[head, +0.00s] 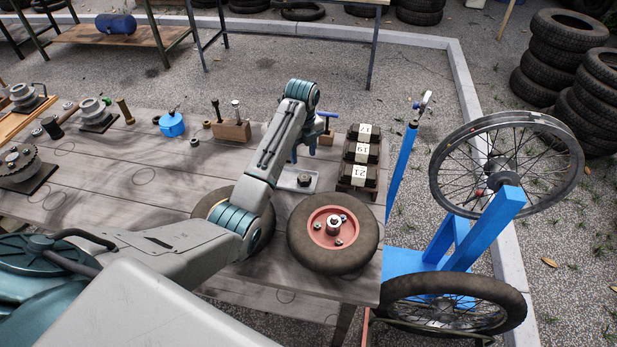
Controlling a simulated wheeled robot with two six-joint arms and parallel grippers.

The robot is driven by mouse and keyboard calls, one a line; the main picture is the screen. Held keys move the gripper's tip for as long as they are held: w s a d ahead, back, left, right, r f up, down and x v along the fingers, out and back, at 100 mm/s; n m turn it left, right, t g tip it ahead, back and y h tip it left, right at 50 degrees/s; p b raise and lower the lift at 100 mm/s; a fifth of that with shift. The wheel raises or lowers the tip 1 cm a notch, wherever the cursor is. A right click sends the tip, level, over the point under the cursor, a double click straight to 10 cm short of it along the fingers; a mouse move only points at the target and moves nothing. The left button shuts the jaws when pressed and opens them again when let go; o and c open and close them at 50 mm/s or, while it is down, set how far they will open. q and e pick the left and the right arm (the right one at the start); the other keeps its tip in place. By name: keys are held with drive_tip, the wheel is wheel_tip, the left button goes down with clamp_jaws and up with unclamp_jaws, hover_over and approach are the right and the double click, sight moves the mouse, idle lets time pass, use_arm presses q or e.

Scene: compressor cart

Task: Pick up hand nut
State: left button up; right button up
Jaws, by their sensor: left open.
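A small dark nut (305,180), which looks like the hand nut, lies in a shallow white tray (289,184) near the right end of the wooden table. My left gripper (303,154) points down above and just behind the tray, partly hidden by my own left forearm. Its blue fingers look apart, with nothing seen between them. The gripper appears clear of the nut. My right gripper is not in view.
A wheel with a red hub (324,224) lies in front of the tray, and another tire (207,205) lies partly under my arm. Numbered dark boxes (361,150) stand right of the tray. A wooden block (232,131) with bolts stands behind. A blue wheel stand (487,230) is beyond the table's right edge.

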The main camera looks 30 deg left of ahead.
sight(304, 177)
use_arm(q)
drive_tip(key=f, duration=0.3)
drive_tip(key=shift+s+f+p, duration=0.15)
drive_tip(key=shift+s+p, duration=0.15)
drive_tip(key=shift+s, duration=0.1)
drive_tip(key=shift+w+f, duration=0.15)
drive_tip(key=shift+f, duration=0.2)
drive_tip(key=f, duration=0.1)
drive_tip(key=f+p, duration=0.1)
drive_tip(key=f, duration=0.2)
drive_tip(key=shift+d+p, duration=0.3)
drive_tip(key=shift+p, duration=0.05)
drive_tip(key=shift+f, duration=0.6)
drive_tip(key=shift+r, duration=0.1)
drive_tip(key=c, duration=0.6)
